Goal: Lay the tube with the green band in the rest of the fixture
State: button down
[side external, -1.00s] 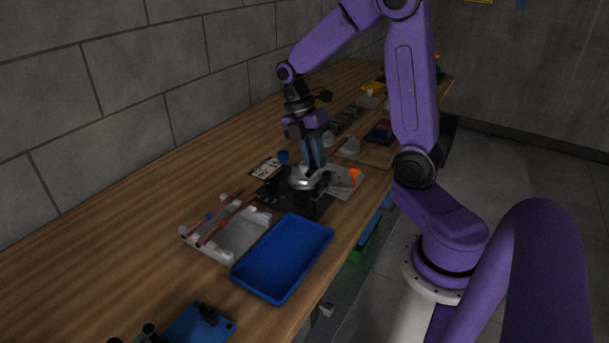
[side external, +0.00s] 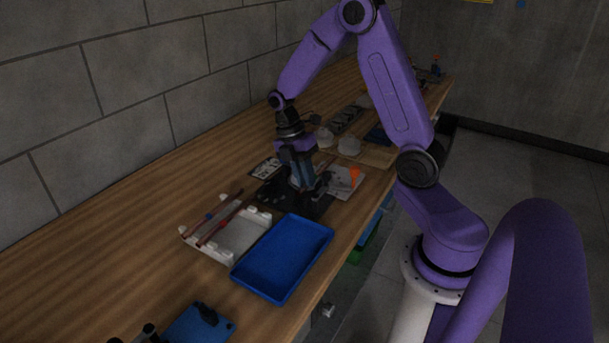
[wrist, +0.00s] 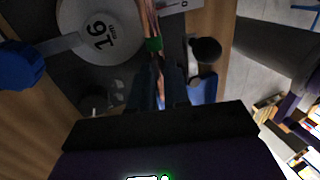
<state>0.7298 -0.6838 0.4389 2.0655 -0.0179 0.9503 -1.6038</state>
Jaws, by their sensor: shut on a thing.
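My gripper (side external: 301,186) is low over the dark fixture (side external: 317,209) in the side view. In the wrist view my gripper's fingers (wrist: 160,88) are shut on a copper-coloured tube with a green band (wrist: 153,45). The tube runs away from the fingers toward the top of that view, beside the fixture's round grey disc (wrist: 82,22) marked 16. The fingers hide part of the tube. I cannot tell whether it touches the fixture's rest.
A lever with a blue handle (wrist: 20,66) reaches left from the disc. A black round knob (wrist: 205,50) stands right of the tube. A white rack (side external: 239,236) with tubes and an empty blue tray (side external: 283,258) lie nearer the camera. An orange piece (side external: 354,174) stands right of the fixture.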

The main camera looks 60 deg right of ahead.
jog(key=shift+f, duration=0.6)
jog(key=c, duration=1.1)
grip_release()
jog(key=v, duration=1.3)
jog(key=s+a+f+m+t, duration=0.1)
jog(key=s+a+m+t, duration=0.1)
jog(key=s+a, duration=0.6)
jog(key=s+a+f+m+t, duration=0.1)
jog(key=s+a+m, duration=0.2)
jog(key=s+a, duration=0.4)
jog(key=s, duration=0.9)
jog(key=shift+s+a+f+t, duration=0.2)
jog(key=shift+a+f+t, duration=0.05)
jog(key=shift+a+t, duration=0.15)
